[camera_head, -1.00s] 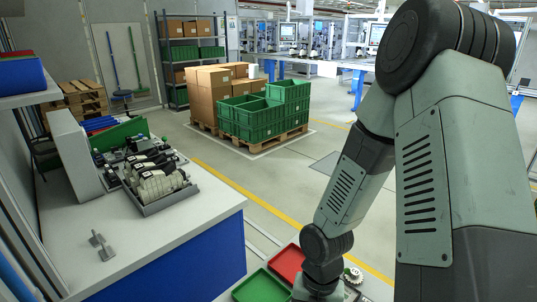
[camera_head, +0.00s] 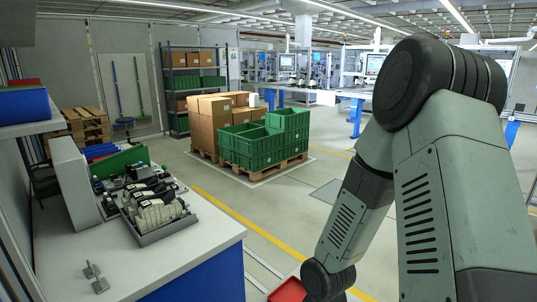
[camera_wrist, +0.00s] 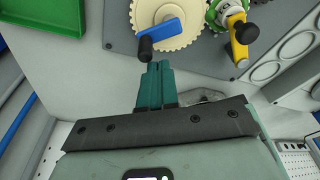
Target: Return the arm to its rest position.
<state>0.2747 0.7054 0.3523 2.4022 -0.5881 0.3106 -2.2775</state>
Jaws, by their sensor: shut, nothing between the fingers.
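My gripper (camera_wrist: 157,72) shows in the wrist view with its two teal fingers together and nothing between them. The fingertips are just below a black-handled blue crank (camera_wrist: 165,33) in the picture, on a cream gear wheel (camera_wrist: 185,12). I cannot tell whether they touch the handle. In the head view my arm comes down on the right, bent, and its lower end and gripper are out of the frame.
The gear sits on a grey board (camera_wrist: 115,30) beside a green and yellow part (camera_wrist: 238,28). A green tray (camera_wrist: 45,12) is at upper left. In the head view, a red tray (camera_head: 287,291) shows below, and a white workbench (camera_head: 150,265) stands left.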

